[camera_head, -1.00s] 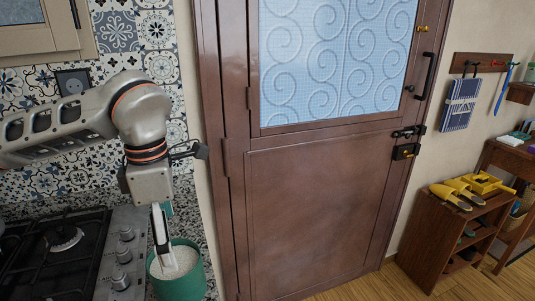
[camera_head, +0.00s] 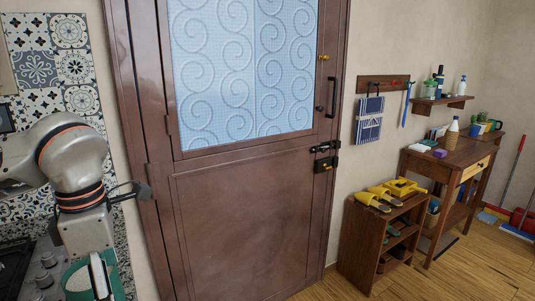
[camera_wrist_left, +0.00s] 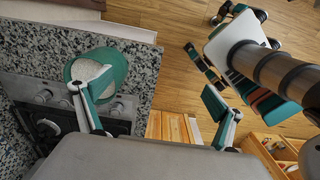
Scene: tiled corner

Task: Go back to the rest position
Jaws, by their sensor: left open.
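My left gripper (camera_wrist_left: 152,98) is open, with its two fingers well apart and nothing seen between them. In the wrist view one finger overlaps a green pot (camera_wrist_left: 120,68) with pale, grainy contents. I cannot tell whether that finger touches the pot. The other finger is over the floor side, beyond the counter edge. In the head view my left gripper (camera_head: 97,278) points down at the lower left, in front of the pot, which is partly cut off by the frame's bottom. My right gripper is not in view.
The pot stands on a speckled stone counter (camera_wrist_left: 145,75) beside a hob with knobs (camera_wrist_left: 45,97). A brown door (camera_head: 240,220) is right of the counter. A low wooden rack (camera_head: 365,245) with yellow shoes and a wooden side table (camera_head: 465,150) stand further right. Wooden floor lies between.

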